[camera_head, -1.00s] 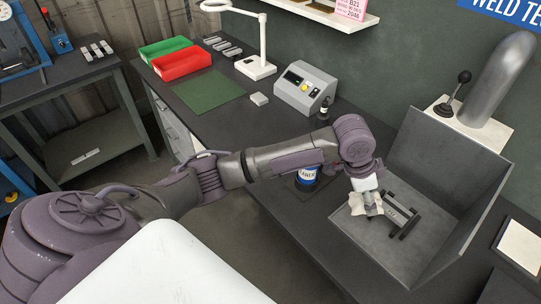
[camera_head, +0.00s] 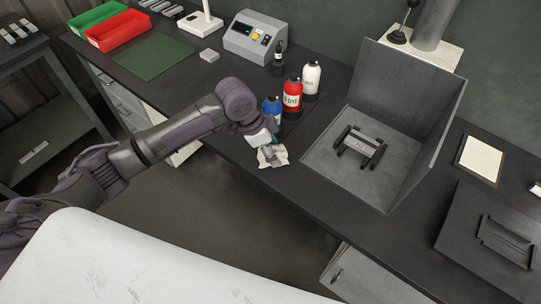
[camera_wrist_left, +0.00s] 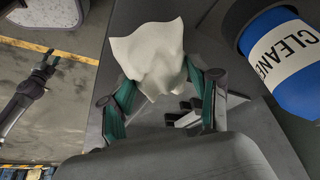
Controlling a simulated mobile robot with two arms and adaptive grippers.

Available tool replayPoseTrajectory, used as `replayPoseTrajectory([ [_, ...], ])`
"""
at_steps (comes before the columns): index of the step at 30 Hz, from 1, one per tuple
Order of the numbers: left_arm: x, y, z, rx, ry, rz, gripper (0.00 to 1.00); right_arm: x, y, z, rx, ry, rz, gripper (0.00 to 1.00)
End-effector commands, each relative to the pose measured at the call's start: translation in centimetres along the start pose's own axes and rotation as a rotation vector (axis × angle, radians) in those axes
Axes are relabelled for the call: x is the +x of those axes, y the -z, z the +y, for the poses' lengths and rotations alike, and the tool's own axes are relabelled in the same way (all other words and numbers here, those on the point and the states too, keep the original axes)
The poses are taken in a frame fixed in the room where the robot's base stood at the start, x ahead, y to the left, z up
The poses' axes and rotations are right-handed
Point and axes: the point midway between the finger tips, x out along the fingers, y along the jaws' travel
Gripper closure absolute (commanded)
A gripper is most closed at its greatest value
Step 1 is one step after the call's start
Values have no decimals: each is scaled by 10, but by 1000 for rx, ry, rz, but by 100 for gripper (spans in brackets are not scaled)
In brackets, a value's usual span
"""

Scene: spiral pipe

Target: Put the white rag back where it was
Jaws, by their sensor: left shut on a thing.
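The white rag (camera_head: 275,158) is in the fingers of my left gripper (camera_head: 267,148), near the front edge of the workbench (camera_head: 225,143). In the left wrist view, the rag (camera_wrist_left: 148,55) stands crumpled between the two teal fingers of the left gripper (camera_wrist_left: 160,88) and hides their tips. I cannot tell whether the rag touches the bench. The blue cleaner bottle (camera_head: 271,106) stands just behind the gripper, partly hidden; it is close on the right in the wrist view (camera_wrist_left: 285,55). A dark arm-like part, perhaps my right gripper (camera_wrist_left: 45,67), shows small and unclear at the left there.
A red bottle (camera_head: 292,95) and a white bottle (camera_head: 311,77) stand beside the blue one. To the right is an open grey metal booth (camera_head: 325,175) with a dark fixture (camera_head: 361,148) inside. A grey control box (camera_head: 254,40) stands behind. The bench front between bottles and booth is clear.

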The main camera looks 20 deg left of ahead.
Motion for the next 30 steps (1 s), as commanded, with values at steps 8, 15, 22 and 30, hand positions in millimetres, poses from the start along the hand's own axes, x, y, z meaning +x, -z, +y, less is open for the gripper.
replayPoseTrajectory([
  [8, 25, -15, -1, -2, -4, -2, 71, -9, 0, 3, -1, -4, -1, 60],
  [15, 39, -20, -2, 2, 1, 1, 71, -10, 0, 3, -1, -4, -2, 60],
  [22, 41, -21, -2, 1, 0, 1, 71, -9, 0, 3, -1, -4, -2, 60],
  [30, 42, -21, -2, 1, 0, 0, 13, -9, 0, 3, -1, -3, -2, 60],
])
